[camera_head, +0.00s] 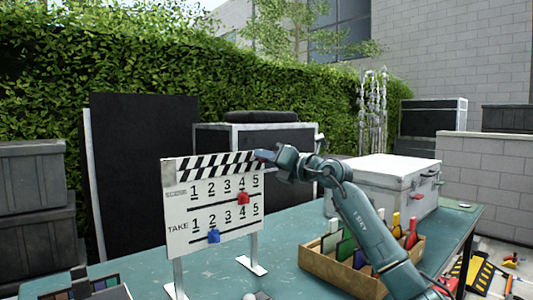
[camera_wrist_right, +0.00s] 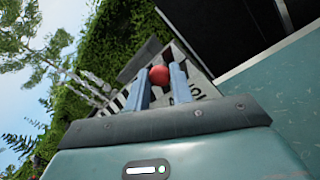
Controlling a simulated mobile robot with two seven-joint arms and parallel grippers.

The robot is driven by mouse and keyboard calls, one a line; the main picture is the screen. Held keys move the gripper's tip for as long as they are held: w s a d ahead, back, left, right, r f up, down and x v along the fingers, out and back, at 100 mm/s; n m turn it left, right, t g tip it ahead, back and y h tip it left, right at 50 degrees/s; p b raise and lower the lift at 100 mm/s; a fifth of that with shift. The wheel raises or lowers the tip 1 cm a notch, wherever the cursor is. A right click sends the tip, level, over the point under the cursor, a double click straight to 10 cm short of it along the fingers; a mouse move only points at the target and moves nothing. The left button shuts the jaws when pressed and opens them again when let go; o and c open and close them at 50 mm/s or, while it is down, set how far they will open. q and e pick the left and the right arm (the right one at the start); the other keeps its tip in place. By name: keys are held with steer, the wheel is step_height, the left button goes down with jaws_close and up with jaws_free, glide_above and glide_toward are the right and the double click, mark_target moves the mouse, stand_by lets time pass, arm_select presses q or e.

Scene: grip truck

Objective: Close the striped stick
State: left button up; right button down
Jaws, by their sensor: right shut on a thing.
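A white clapperboard (camera_head: 211,215) stands upright on metal legs on the green table. Its black-and-white striped stick (camera_head: 213,163) lies along the board's top edge, with no clear gap visible in the head view. My right gripper (camera_head: 262,156) is at the stick's right end. In the right wrist view, its two blue-grey fingers (camera_wrist_right: 160,88) are on either side of a red knob (camera_wrist_right: 158,75) at the end of the stick, shut on it. The knob is hidden in the head view. My left gripper is not in view.
A red slider (camera_head: 243,198) and a blue slider (camera_head: 213,236) sit on the board's number rows. A wooden box (camera_head: 318,268) of coloured cards stands under my right arm. A white case (camera_head: 385,180) is behind it. The table's middle is mostly clear.

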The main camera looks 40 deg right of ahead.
steer(key=shift+w+a+f, duration=0.1)
steer(key=shift+f, duration=0.2)
steer(key=c, duration=1.6)
jaws_free()
steer(key=shift+f, duration=0.1)
steer(key=shift+c, duration=0.2)
steer(key=o, duration=0.4)
steer(key=shift+o, duration=0.2)
